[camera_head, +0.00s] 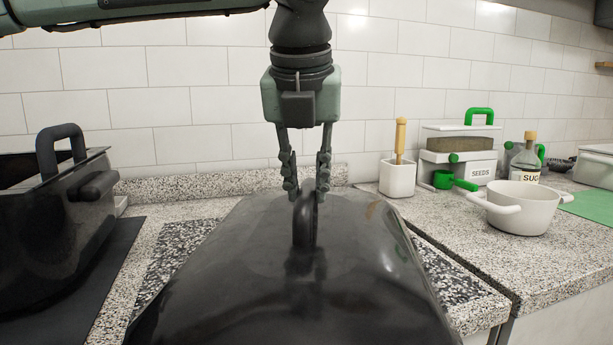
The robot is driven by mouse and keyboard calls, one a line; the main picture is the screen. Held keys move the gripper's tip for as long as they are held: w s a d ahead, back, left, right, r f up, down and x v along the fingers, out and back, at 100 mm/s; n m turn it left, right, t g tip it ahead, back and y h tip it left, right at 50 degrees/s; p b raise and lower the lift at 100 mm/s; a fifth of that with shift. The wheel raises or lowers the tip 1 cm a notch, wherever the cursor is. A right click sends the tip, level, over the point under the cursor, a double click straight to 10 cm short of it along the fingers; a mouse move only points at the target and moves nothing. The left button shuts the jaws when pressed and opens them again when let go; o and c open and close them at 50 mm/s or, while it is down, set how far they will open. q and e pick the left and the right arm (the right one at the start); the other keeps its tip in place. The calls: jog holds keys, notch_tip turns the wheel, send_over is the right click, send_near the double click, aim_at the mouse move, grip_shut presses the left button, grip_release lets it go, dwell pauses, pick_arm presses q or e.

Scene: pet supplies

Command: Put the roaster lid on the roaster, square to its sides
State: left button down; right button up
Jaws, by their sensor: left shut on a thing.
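The roaster lid (255,265) is a large, glossy dark dome with an upright loop handle (304,222) on top. It fills the lower middle of the head view, close to the camera. My left gripper (306,187) points down from above, with its fingers on both sides of the lid's handle, shut on it. The black roaster (45,225) stands at the left, partly cut off by the picture edge, with dark handles at its rim. The lid is apart from it, to its right. What lies directly under the lid is hidden. My right gripper is out of view.
The roaster stands on a dark mat (105,290). A darker speckled slab (180,250) shows beside the lid. At right are a white pot (520,208), a white holder (397,178), a seeds box (470,165), a bottle (528,160) and a green mat (590,206). A tiled wall closes the back.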

pick_arm(q)
jog(key=c, duration=1.8)
grip_release()
jog(key=o, duration=0.4)
jog(key=shift+o, duration=0.2)
jog(key=shift+s+r, duration=0.1)
jog(key=shift+r, duration=0.05)
